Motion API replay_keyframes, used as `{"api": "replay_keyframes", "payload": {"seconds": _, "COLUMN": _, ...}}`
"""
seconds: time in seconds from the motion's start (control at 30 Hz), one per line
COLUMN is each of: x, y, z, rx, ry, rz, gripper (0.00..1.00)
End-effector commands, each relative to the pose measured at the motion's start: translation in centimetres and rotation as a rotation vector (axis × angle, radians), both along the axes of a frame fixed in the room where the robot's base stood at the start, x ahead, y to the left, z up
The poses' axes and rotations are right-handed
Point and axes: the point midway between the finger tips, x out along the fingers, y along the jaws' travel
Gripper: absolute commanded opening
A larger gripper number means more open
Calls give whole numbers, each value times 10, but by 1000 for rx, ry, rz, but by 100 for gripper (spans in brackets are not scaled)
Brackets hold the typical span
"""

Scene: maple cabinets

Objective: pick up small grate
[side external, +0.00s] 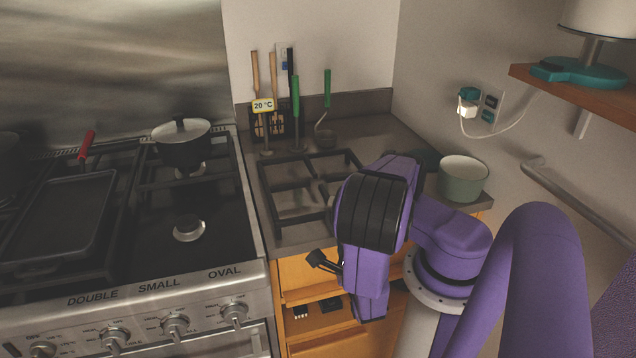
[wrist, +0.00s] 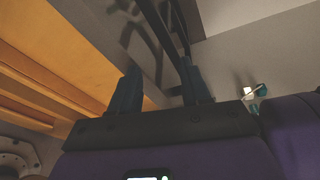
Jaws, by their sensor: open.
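The small grate (side external: 287,187) is a black metal frame with crossbars. It lies flat on the dark counter right of the stove, and my arm hides part of its right side in the side view. My gripper (side external: 322,262) is in front of the counter edge, below the grate and apart from it. In the wrist view my gripper's two fingers (wrist: 160,88) are spread with nothing between them. Dark bars at the top of the wrist view seem to be the grate, beyond the fingertips.
The stove carries a lidded pot (side external: 182,150) and a griddle pan (side external: 60,222) with a red handle. Utensils in a black rack (side external: 268,125) stand behind the grate. A pale green bowl (side external: 463,180) is at the counter's right. Wooden drawers (side external: 310,278) are below, one seemingly open.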

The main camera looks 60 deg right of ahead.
Motion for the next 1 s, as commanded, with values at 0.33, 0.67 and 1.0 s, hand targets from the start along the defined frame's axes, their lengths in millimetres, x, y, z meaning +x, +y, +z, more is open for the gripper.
{"api": "replay_keyframes", "payload": {"seconds": 0.33, "x": 18, "y": -7, "z": 1, "rx": -293, "ry": 111, "rz": 161, "gripper": 47}}
{"api": "replay_keyframes", "payload": {"seconds": 0.67, "x": 31, "y": -20, "z": 2, "rx": -301, "ry": 114, "rz": 162, "gripper": 47}}
{"api": "replay_keyframes", "payload": {"seconds": 1.0, "x": 52, "y": -48, "z": 2, "rx": -300, "ry": 116, "rz": 155, "gripper": 47}}
